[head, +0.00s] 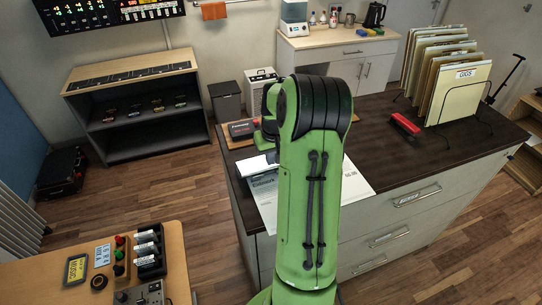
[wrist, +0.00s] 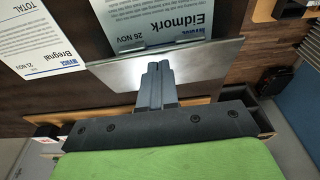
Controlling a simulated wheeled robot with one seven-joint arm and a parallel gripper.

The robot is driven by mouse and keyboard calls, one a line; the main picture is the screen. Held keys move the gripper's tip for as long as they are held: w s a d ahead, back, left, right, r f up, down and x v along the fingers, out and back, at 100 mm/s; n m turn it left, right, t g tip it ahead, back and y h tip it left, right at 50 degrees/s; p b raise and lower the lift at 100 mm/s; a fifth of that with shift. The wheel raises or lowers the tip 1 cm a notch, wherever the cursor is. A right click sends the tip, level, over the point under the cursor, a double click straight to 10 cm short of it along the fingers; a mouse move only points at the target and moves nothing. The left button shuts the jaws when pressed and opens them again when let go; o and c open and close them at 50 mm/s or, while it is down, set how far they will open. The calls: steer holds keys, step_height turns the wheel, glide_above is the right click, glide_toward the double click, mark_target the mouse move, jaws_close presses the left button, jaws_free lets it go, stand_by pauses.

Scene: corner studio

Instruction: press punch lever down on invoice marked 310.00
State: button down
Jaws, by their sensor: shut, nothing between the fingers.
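My gripper (wrist: 157,88) is shut and empty in the wrist view. Its fingertips are over a flat silver plate (wrist: 205,58), which looks like the punch lever; I cannot tell whether they touch. In the head view that invoice (head: 264,190) lies on the dark counter, and a pale piece of the plate (head: 256,166) shows beside my arm. A second invoice, headed Bregnal (wrist: 35,58), lies apart. No 310.00 is readable. My arm hides the gripper in the head view.
A red stapler (head: 405,124) and a file rack with folders (head: 455,90) stand on the counter (head: 395,155) at right. A desk with buttons (head: 120,257) stands at lower left.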

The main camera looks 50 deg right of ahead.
steer(key=shift+f, duration=0.1)
steer(key=b, duration=0.2)
steer(key=f+t+b, duration=0.1)
steer(key=b, duration=0.1)
steer(key=shift+s+a+f+b, duration=0.1)
steer(key=shift+s+f+b, duration=0.2)
steer(key=shift+b, duration=0.1)
steer(key=b, duration=0.2)
steer(key=f+t+h+b, duration=0.1)
steer(key=b, duration=0.1)
steer(key=shift+s+a, duration=0.2)
steer(key=shift+s, duration=0.15)
steer(key=shift+s+a+r+t+b, duration=0.15)
steer(key=shift+t+b, duration=0.35)
steer(key=shift+b, duration=0.5)
step_height(320, 180, up, 6)
steer(key=p, duration=0.4)
step_height(320, 180, up, 7)
glide_above(273, 167)
steer(key=s+a, duration=0.2)
steer(key=s, duration=0.2)
steer(key=shift+a+r+h, duration=0.1)
steer(key=shift+r+h, duration=0.1)
steer(key=shift+h, duration=0.1)
steer(key=shift+a, duration=0.15)
